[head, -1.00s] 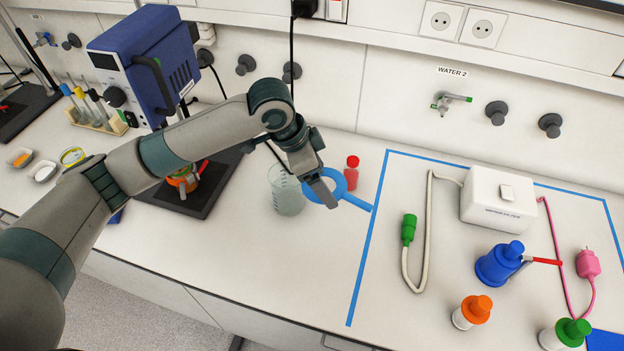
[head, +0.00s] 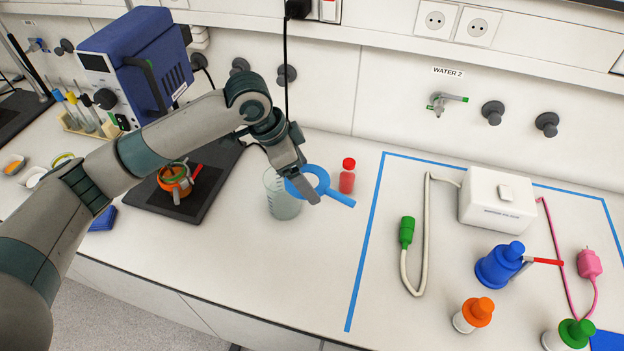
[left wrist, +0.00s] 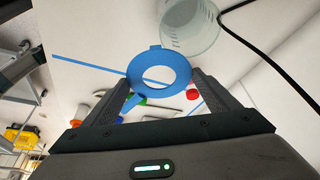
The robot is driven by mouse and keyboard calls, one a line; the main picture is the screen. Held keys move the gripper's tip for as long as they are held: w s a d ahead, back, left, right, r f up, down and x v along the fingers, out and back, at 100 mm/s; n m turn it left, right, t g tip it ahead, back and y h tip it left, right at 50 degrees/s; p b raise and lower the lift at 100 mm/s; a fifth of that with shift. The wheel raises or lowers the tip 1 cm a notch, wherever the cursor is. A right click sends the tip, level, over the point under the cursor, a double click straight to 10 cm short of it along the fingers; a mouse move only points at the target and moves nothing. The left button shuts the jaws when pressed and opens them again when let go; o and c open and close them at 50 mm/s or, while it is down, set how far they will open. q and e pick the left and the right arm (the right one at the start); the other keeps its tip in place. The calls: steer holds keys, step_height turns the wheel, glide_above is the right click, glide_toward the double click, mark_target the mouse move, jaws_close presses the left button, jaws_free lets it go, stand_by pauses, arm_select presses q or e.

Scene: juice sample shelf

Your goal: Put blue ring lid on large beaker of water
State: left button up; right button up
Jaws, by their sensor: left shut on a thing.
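The blue ring lid (head: 342,197) is a flat ring with a straight handle. My left gripper (head: 307,190) is shut on it and holds it up beside the large beaker of water (head: 283,204). In the head view the ring overlaps the beaker's right rim, and the gripper hides part of the ring. In the left wrist view the ring (left wrist: 182,72) sits between the two fingers, and the clear beaker (left wrist: 190,28) is just past its edge, not under its centre. The beaker stands upright on the bench. My right gripper is not in view.
A small red-capped bottle (head: 347,177) stands close to the right of the ring. A dark plate with an orange item (head: 175,181) lies left of the beaker, below the blue device (head: 140,62). The bench in front of the beaker is clear. Blue tape (head: 366,240) marks an area at right.

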mark_target(283, 193)
arm_select(q)
steer(key=shift+w+a+f+b, duration=0.1)
steer(key=shift+w+a+b, duration=0.2)
steer(key=shift+a, duration=0.25)
steer(key=shift+w+a+b, duration=0.2)
steer(key=shift+a+b, duration=0.05)
steer(key=shift+a, duration=0.25)
steer(key=a+b, duration=0.1)
steer(key=w+a+f, duration=0.1)
steer(key=a, duration=0.1)
steer(key=w+a+b, duration=0.1)
steer(key=shift+w+a+f+b, duration=0.2)
steer(key=shift+a+f+b, duration=0.1)
steer(key=shift+p, duration=0.45)
stand_by(0.4)
steer(key=shift+f, duration=0.4)
stand_by(0.4)
steer(key=shift+f+p, duration=0.2)
steer(key=shift+p, duration=0.1)
